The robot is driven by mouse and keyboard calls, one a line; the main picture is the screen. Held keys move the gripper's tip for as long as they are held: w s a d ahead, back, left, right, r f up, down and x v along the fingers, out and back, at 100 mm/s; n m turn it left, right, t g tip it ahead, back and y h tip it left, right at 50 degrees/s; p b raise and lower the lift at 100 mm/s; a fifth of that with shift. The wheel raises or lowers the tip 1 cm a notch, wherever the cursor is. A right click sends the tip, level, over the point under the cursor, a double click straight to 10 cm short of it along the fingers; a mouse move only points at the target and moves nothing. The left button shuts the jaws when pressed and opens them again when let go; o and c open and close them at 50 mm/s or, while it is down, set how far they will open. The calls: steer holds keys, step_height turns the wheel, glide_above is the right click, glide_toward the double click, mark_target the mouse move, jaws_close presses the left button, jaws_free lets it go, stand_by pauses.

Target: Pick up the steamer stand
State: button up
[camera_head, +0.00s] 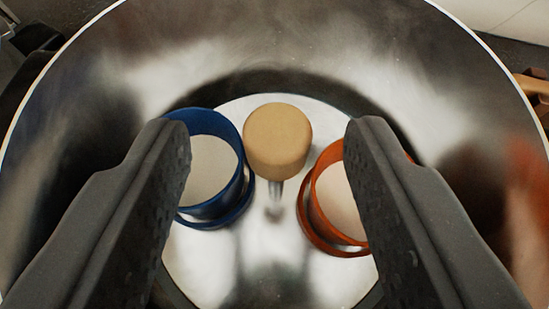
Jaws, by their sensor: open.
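What looks like the steamer stand (275,262) is a round shiny metal plate in the lower middle, with a thin metal post and a tan round knob (277,138) on top. It sits inside a large metal pot (420,75). A blue ring-shaped cup (226,212) stands on the plate left of the knob, and an orange one (318,232) stands right of it. My gripper (268,125) is open, its two dark fingers on either side of the knob and apart from it. The fingers hide the outer parts of both cups. The gap between fingers and knob in depth is hard to tell.
The pot's curved wall surrounds the plate, and its thin bright rim (497,62) arcs across the top and sides. A brown wooden piece (533,88) lies outside the rim at the right. Dark objects (38,42) are outside at the upper left.

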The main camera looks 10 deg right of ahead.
mark_target(276, 117)
steer(key=shift+x, duration=2.6)
steer(key=shift+s+d, duration=0.1)
steer(key=shift+d, duration=0.1)
jaws_close()
